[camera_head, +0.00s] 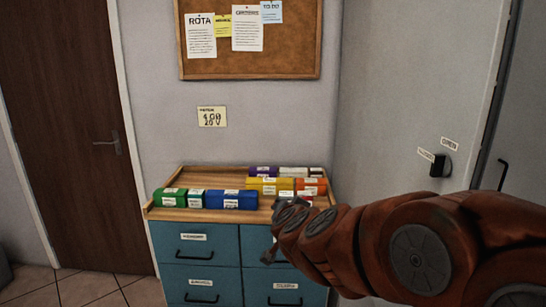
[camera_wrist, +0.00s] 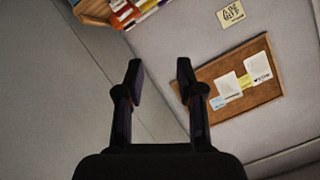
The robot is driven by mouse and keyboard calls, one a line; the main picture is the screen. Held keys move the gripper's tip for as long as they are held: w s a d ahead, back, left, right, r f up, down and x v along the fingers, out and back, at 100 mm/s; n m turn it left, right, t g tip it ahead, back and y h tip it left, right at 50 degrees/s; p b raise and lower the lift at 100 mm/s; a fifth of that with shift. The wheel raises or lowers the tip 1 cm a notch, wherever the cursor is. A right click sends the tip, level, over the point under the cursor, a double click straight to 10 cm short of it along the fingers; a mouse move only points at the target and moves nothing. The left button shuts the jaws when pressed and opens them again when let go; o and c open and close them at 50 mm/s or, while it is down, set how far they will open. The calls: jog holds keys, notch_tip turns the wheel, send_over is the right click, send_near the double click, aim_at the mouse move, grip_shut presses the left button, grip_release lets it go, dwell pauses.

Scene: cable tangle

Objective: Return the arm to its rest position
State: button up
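My arm reaches in from the right in the head view, in front of a teal drawer cabinet. My gripper (camera_head: 280,230) is at its far end, in front of the cabinet's top right part, seen small and partly hidden by the arm. In the wrist view my gripper (camera_wrist: 159,75) shows two dark fingers spread apart with nothing between them. Behind the gap lies plain grey wall.
The teal cabinet (camera_head: 194,243) has a wooden tray top with several coloured boxes (camera_head: 232,200). A cork board (camera_head: 290,65) hangs above; it also shows in the wrist view (camera_wrist: 215,75). A wall switch (camera_head: 438,165) is at right, a brown door (camera_head: 75,120) at left.

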jog(key=s+a+f+n+g+y+p, duration=0.1)
jog(key=s+f+n+g+y, duration=0.15)
jog(key=s, duration=0.55)
jog(key=s+f+n+g+y+p, duration=0.1)
jog(key=s+f+n+g, duration=0.25)
jog(key=s, duration=0.35)
jog(key=s+d+f+g+h, duration=0.1)
jog(key=s+d+g, duration=0.2)
jog(key=s+d, duration=0.2)
jog(key=s+d+f+g+h+p, duration=0.1)
jog(key=s+d, duration=0.4)
jog(key=s, duration=0.7)
jog(key=s+d+f+g+h, duration=0.2)
jog(key=s+d+g, duration=0.3)
jog(key=s, duration=0.4)
jog(key=shift+s+d+f+g, duration=0.2)
jog(key=shift+d+f+g, duration=0.25)
jog(key=shift+f, duration=0.25)
